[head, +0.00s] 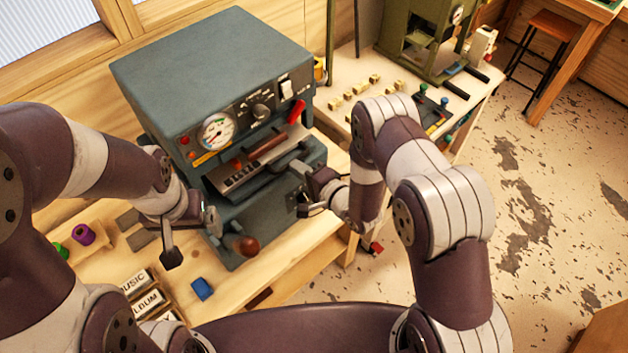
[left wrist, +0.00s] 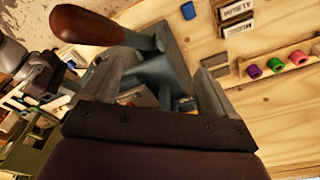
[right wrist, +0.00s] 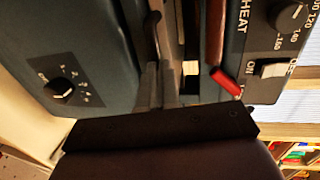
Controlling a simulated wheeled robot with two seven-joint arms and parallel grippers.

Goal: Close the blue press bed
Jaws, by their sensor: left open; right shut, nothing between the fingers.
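The blue-grey press (head: 210,65) stands on the bench. Its bed (head: 245,215) is the lower front part, with a dark gap under the upper housing. A slotted metal strip (head: 240,178) and a wooden bar handle (head: 268,148) show in the gap. A brown wooden knob (head: 243,246) sits low at the front and shows large in the left wrist view (left wrist: 88,25). My left gripper (head: 192,238) is open and empty, just left of the knob. My right gripper (head: 300,190) is shut and empty at the bed's right front; whether it touches is unclear.
A red lever (head: 297,111), gauge (head: 216,132) and HEAT switch (right wrist: 272,70) are on the upper housing. A green machine (head: 425,45) stands behind right.

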